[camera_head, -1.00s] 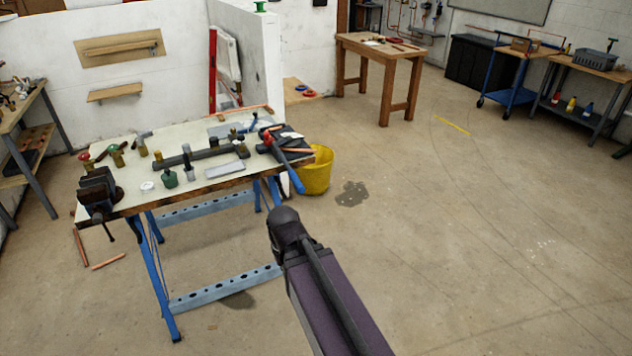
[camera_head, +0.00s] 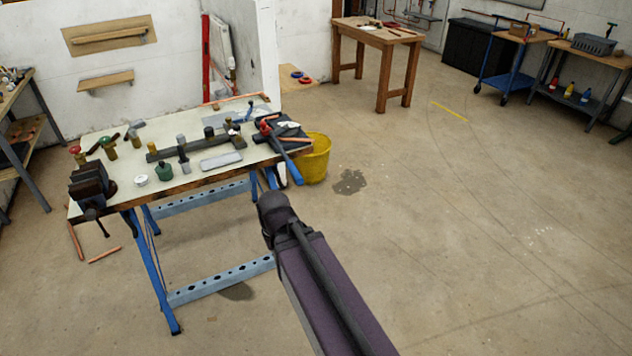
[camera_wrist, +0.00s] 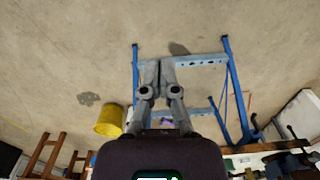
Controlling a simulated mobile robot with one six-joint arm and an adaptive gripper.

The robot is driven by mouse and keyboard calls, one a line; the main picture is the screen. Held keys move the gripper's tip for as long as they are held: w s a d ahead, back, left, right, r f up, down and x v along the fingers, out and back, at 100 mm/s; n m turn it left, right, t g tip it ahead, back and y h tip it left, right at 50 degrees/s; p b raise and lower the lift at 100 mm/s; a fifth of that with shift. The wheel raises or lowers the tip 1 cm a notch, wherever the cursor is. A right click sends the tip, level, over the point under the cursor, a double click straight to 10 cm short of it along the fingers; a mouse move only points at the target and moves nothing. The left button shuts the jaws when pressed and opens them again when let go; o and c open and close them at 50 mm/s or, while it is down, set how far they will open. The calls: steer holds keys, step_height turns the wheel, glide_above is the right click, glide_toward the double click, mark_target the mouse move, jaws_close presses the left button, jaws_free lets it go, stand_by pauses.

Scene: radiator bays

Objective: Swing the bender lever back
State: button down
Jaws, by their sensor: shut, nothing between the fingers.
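The pipe bender (camera_head: 275,135) lies at the right end of the work bench (camera_head: 205,182). It has a dark body with red parts, and its blue lever handle (camera_head: 292,168) slants down past the bench's front edge. My gripper (camera_wrist: 160,66) shows in the wrist view with its two grey fingers together and nothing between them. It is apart from the bender, with floor and the bench's blue legs behind it. In the head view only my dark arm link shows, in front of and right of the bench; the gripper is hidden there. I cannot make out the bender in the wrist view.
A vice (camera_head: 90,185) sits at the bench's left end, with several fittings and tools between. A yellow bucket (camera_head: 316,160) stands on the floor right of the bench. Copper pipe pieces (camera_head: 104,254) lie at its left foot.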

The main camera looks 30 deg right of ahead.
steer(key=w+d+r+m+t+y, duration=0.1)
steer(key=w+d+m+y, duration=0.4)
steer(key=w+d+m, duration=0.7)
steer(key=w+d+r+m+t+y, duration=0.1)
steer(key=w+d+r+m+t, duration=0.1)
steer(key=d+m, duration=0.4)
steer(key=w+d+r+m+t+y, duration=0.2)
steer(key=w+d+m, duration=0.2)
steer(key=d, duration=0.9)
steer(key=m, duration=0.2)
steer(key=shift+d+r+m+t+b, duration=0.4)
steer(key=shift+a+f, duration=0.1)
steer(key=shift+f, duration=0.05)
steer(key=w+a+f+b, duration=0.5)
steer(key=w+a, duration=0.1)
steer(key=a, duration=0.3)
steer(key=shift+w+a+f+b, duration=0.15)
steer(key=shift+w+f+b, duration=0.15)
steer(key=shift+b, duration=0.1)
